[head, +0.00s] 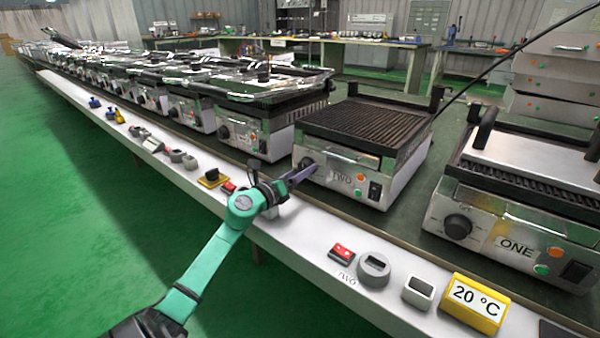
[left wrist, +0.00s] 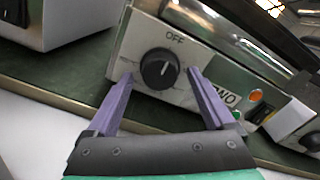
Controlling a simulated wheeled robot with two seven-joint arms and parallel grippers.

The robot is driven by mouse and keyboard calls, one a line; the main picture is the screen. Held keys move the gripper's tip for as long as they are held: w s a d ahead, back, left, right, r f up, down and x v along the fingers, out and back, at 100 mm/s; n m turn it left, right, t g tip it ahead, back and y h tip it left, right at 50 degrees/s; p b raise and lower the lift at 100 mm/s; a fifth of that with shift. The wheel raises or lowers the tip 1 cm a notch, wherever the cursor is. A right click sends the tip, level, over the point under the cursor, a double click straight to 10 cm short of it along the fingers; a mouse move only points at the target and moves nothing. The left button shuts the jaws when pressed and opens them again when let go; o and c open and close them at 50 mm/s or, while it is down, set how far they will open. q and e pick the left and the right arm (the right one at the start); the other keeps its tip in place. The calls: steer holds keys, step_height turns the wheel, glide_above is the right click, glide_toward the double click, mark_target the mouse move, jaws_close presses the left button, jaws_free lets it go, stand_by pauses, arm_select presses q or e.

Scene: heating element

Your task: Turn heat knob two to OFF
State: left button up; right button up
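Heat knob two (head: 307,163) is a round black dial on the front of the grill marked TWO (head: 352,153). In the left wrist view the knob (left wrist: 158,68) sits below and slightly left of the OFF label (left wrist: 175,37). A short pale mark shows on its face; its exact direction is hard to tell. My left gripper (head: 303,174) is at the grill's front. In the left wrist view its purple fingers (left wrist: 161,77) are spread, one on each side of the knob, with gaps visible. My right gripper is not in view.
Grill ONE (head: 517,246) stands at right. More grills (head: 250,128) line the bench to the left. The white front ledge (head: 310,226) holds a red switch (head: 341,252), a grey knob (head: 374,269) and a yellow 20 °C display (head: 474,301). Green floor lies open in front.

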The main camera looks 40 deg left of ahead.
arm_select(q)
steer(key=s+p, duration=0.1)
steer(key=s, duration=1.2)
steer(key=shift+s+d, duration=0.15)
steer(key=shift+s, duration=0.65)
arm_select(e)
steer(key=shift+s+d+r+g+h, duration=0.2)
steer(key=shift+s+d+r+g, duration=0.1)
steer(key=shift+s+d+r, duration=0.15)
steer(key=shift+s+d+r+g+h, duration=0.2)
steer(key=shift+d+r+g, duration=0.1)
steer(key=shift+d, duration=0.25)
